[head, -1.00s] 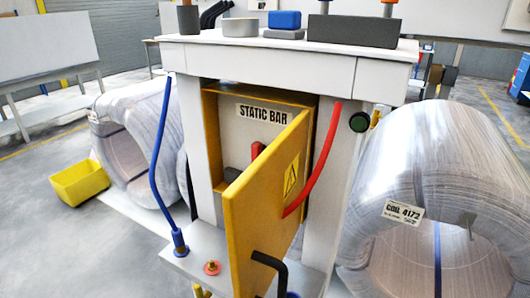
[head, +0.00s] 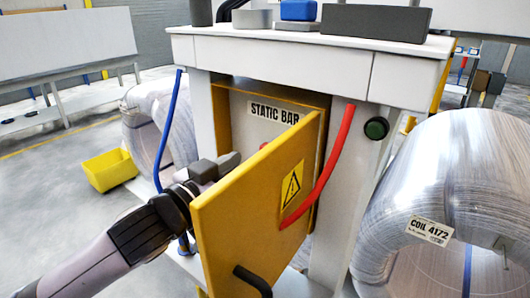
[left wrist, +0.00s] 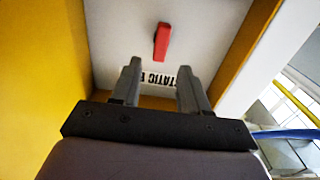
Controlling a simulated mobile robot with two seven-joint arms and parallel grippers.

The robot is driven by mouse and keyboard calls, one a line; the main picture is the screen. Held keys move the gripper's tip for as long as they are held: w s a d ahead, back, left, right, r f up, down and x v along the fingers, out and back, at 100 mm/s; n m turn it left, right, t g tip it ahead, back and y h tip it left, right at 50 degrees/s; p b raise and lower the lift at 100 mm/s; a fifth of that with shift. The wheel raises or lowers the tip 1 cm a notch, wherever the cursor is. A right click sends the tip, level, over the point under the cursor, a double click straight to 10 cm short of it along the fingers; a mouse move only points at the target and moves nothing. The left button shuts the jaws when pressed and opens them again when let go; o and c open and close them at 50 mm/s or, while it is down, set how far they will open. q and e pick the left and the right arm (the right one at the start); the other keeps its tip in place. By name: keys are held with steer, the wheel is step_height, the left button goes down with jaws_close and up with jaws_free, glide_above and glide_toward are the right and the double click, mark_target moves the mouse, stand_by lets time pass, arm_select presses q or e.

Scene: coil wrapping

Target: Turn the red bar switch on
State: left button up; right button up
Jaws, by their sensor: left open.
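The red bar switch (left wrist: 161,42) is a red handle on the pale back panel inside the yellow cabinet. In the head view only a small red bit of it (head: 264,147) shows above the door edge. The yellow door (head: 255,205), with a warning triangle, stands open. My left gripper (left wrist: 160,72) is open and empty, its fingers pointing into the cabinet toward the switch with a gap between. In the head view my left gripper (head: 225,165) is at the cabinet opening, left of the door and partly hidden by it. My right gripper is out of view.
The "STATIC BAR" label (head: 275,113) is on the panel. A red hose (head: 328,165) hangs right of the door, and a blue hose (head: 165,130) hangs left. A wrapped coil (head: 455,170) stands at right. A yellow bin (head: 110,170) is on the floor at left.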

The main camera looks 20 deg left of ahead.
arm_select(q)
steer(key=shift+p+x, duration=0.5)
steer(key=shift+x, duration=2.4)
steer(key=shift+c, duration=0.3)
jaws_close()
